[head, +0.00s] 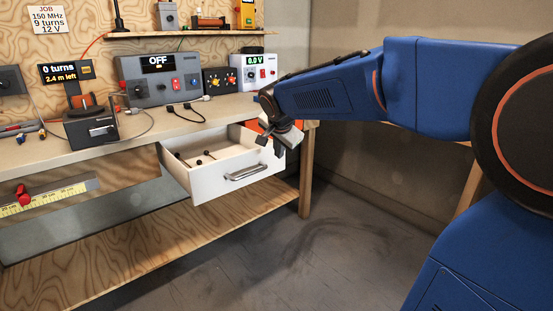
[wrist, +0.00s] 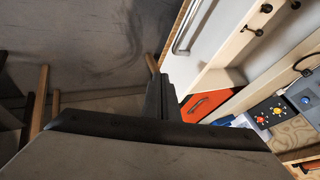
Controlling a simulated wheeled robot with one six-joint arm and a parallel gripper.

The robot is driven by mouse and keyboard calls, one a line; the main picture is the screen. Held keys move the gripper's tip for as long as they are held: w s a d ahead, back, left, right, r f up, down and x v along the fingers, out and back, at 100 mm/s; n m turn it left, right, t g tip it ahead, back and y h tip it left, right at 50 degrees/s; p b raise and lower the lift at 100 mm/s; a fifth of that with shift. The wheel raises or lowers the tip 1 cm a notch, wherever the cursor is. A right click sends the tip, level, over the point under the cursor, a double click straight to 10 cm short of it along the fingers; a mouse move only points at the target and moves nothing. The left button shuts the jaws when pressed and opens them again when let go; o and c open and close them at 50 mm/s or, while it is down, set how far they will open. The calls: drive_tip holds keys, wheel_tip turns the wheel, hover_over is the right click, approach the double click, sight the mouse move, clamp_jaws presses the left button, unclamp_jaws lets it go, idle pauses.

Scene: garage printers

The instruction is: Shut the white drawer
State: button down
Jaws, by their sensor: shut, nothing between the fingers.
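The white drawer (head: 222,178) is pulled out from under the workbench in the head view, with a silver bar handle (head: 247,172) on its front and several small dark parts inside. In the wrist view the drawer's white front (wrist: 212,30) and part of its handle (wrist: 186,32) show at the upper right. My gripper (head: 270,142) is shut and empty. In the wrist view the fingers (wrist: 160,95) show dark beside the drawer front.
An orange panel (wrist: 204,104) is beside the drawer under the bench. The workbench top (head: 135,130) carries a grey power unit (head: 160,80), a white meter unit (head: 254,72) and a winder (head: 90,122). A wooden leg (head: 306,175) stands right of the drawer. Floor in front is clear.

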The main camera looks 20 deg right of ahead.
approach(271, 167)
wheel_tip(271, 167, down, 4)
drive_tip(key=s+d, duration=0.1)
drive_tip(key=d, duration=0.1)
drive_tip(key=shift+w+a+r, duration=0.1)
drive_tip(key=shift+w+a, duration=0.05)
drive_tip(key=shift+w, duration=0.45)
drive_tip(key=shift+w+a+r, duration=0.15)
drive_tip(key=shift+w+a, duration=0.05)
drive_tip(key=shift+w, duration=0.35)
drive_tip(key=shift+w+a+r, duration=0.1)
drive_tip(key=shift+w+a, duration=0.05)
drive_tip(key=shift+w, duration=0.45)
drive_tip(key=w+a, duration=0.2)
drive_tip(key=w, duration=0.6)
drive_tip(key=w+a, duration=0.3)
drive_tip(key=w, duration=0.5)
drive_tip(key=w+a, duration=0.3)
drive_tip(key=w, duration=0.5)
drive_tip(key=shift+w, duration=0.3)
drive_tip(key=shift+s, duration=0.1)
